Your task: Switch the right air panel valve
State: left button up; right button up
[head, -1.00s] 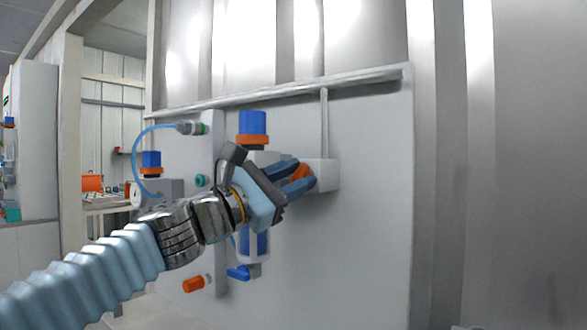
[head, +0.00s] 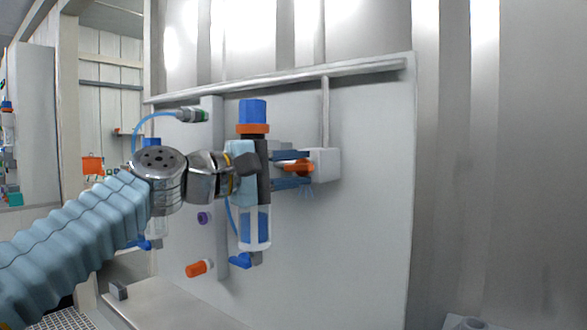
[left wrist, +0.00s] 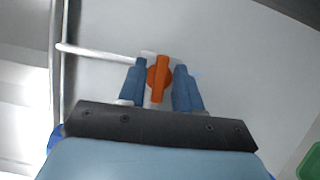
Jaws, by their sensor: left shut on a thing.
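The right valve's orange handle (head: 298,167) sticks out from a white block (head: 325,164) on the right part of the grey air panel (head: 365,220). My left gripper (head: 292,168) reaches it from the left, with one blue finger above the handle and one below. My right gripper is not in view.
A blue-capped filter unit (head: 253,118) with a clear bowl stands on the panel just behind my left wrist. An orange knob (head: 199,268) sits lower left. A pipe (head: 290,82) runs along the panel's top. The panel's right side is clear.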

pick_arm(q)
jog(key=shift+f+m+g, duration=0.1)
jog(key=shift+m+g, duration=0.2)
jog(key=shift+m, duration=0.2)
jog(key=o, duration=0.7)
jog(key=shift+s, duration=0.1)
jog(key=shift+s+a, duration=0.15)
jog(key=shift+a, duration=0.2)
jog(key=b+v, duration=0.3)
jog(key=v, duration=1)
jog(key=shift+s+d, duration=0.1)
